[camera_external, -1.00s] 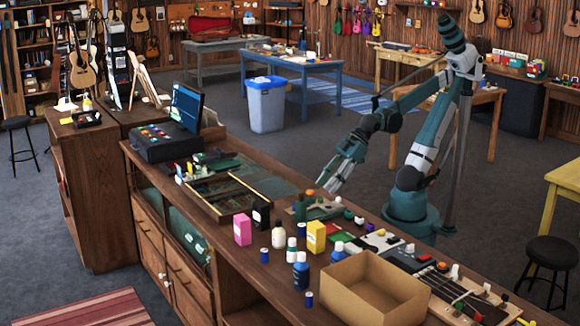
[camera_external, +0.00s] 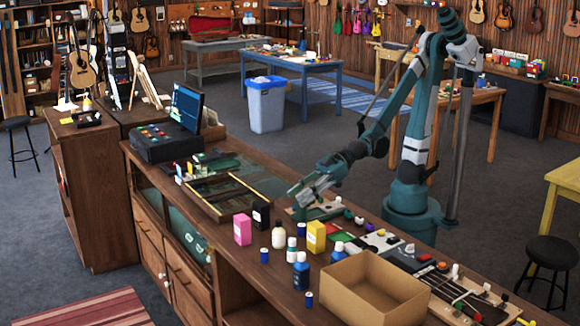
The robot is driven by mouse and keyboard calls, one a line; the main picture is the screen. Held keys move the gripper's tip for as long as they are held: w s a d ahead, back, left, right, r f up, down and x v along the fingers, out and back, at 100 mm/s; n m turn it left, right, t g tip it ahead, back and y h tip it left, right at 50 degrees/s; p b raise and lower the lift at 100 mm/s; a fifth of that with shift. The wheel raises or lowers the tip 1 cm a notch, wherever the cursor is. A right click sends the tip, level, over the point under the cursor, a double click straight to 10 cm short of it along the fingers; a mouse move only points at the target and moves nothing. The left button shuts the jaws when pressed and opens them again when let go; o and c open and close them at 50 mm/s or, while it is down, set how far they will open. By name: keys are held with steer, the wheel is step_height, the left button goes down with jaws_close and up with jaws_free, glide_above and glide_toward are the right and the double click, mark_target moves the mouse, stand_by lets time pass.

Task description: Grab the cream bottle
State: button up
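The cream bottle (camera_external: 278,235) stands upright on the wooden counter (camera_external: 226,229), between the black box (camera_external: 261,217) and a white-and-blue bottle (camera_external: 291,250). My gripper (camera_external: 297,193) is above the counter, behind the cream bottle and a little to its right in the picture, apart from it. The fingers point down and to the left. They are too small to show whether they are open or shut. I see nothing held between them.
A pink box (camera_external: 242,229), a yellow box (camera_external: 316,237) and blue bottles (camera_external: 301,271) stand close around. An open cardboard box (camera_external: 373,290) is at the front right. A framed glass panel (camera_external: 230,195) lies to the left.

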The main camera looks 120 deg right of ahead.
steer(key=w+a+t, duration=0.1)
steer(key=w, duration=0.2)
steer(key=p, duration=0.1)
glide_toward(279, 222)
steer(key=shift+w+d+f+t, duration=0.3)
steer(key=shift+w+d+f, duration=0.3)
steer(key=shift+w+f, duration=0.2)
steer(key=shift+x, duration=1.25)
steer(key=shift+w, duration=0.15)
steer(key=shift+b+x, duration=0.45)
steer(key=shift+x, duration=2)
steer(key=shift+a, duration=0.1)
steer(key=shift+c, duration=0.7)
